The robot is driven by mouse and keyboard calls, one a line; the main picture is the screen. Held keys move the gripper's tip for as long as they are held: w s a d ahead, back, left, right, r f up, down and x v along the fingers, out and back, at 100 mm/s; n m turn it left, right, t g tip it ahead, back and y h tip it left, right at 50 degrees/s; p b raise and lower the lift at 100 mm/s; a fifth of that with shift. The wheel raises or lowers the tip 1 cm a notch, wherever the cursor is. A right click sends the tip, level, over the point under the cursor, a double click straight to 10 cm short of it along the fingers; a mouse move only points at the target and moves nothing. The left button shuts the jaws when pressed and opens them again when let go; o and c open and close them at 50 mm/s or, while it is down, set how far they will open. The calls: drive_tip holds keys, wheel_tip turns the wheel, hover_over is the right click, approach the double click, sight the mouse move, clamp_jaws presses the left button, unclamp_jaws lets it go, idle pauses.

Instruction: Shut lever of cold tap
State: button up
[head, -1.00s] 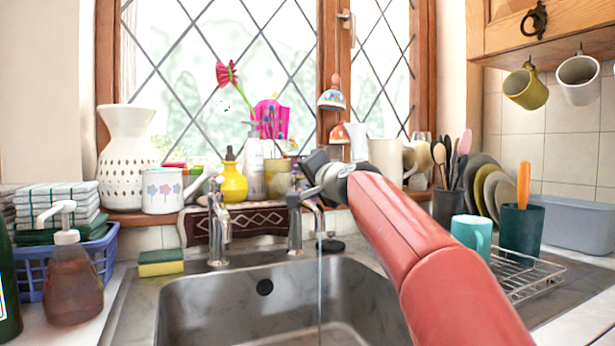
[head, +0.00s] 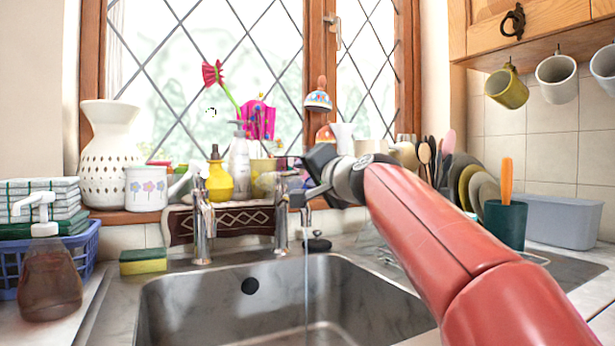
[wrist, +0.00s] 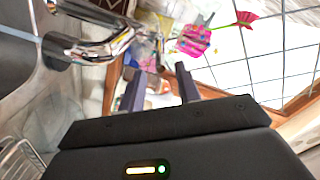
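Two chrome taps stand behind the steel sink. The right tap (head: 281,222) has a thin stream of water (head: 306,275) running from it; which tap is the cold one is not marked. The left tap (head: 203,230) shows no stream. My gripper (head: 298,178) is at the top of the right tap, by its lever. Contact cannot be told, and the gripper partly hides the lever. In the wrist view my gripper (wrist: 160,75) has its two dark fingers apart with nothing clearly between them. A chrome tap part (wrist: 95,42) shows to the left of the fingers.
The sink (head: 290,300) lies below the taps. The windowsill behind holds a white vase (head: 108,155), a yellow bottle (head: 217,182) and other items. A sponge (head: 143,262) and a soap bottle (head: 50,285) are at left. A green utensil pot (head: 505,225) is at right.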

drive_tip(key=shift+d, duration=0.1)
drive_tip(key=shift+c, duration=1.1)
drive_tip(key=d+f+m, duration=0.1)
drive_tip(key=d, duration=0.1)
drive_tip(key=w+d+m+g+y, duration=0.1)
drive_tip(key=d, duration=0.1)
drive_tip(key=d+f+m+g+y+b, duration=0.1)
drive_tip(key=d, duration=0.1)
drive_tip(key=shift+w+d+f, duration=0.1)
drive_tip(key=shift+w+f, duration=0.05)
drive_tip(key=shift+f, duration=0.2)
clamp_jaws()
drive_tip(key=s+d+m+g+y, duration=0.1)
drive_tip(key=s+d+m+y, duration=0.1)
drive_tip(key=d+y, duration=0.25)
drive_tip(key=w+a+r+p, duration=0.2)
drive_tip(key=w+a, duration=0.3)
drive_tip(key=a, duration=0.4)
drive_tip(key=shift+r+g+p, duration=0.2)
drive_tip(key=shift+g+p, duration=0.1)
drive_tip(key=shift+p, duration=0.3)
drive_tip(key=shift+a, duration=0.1)
drive_tip(key=shift+s+a, duration=0.1)
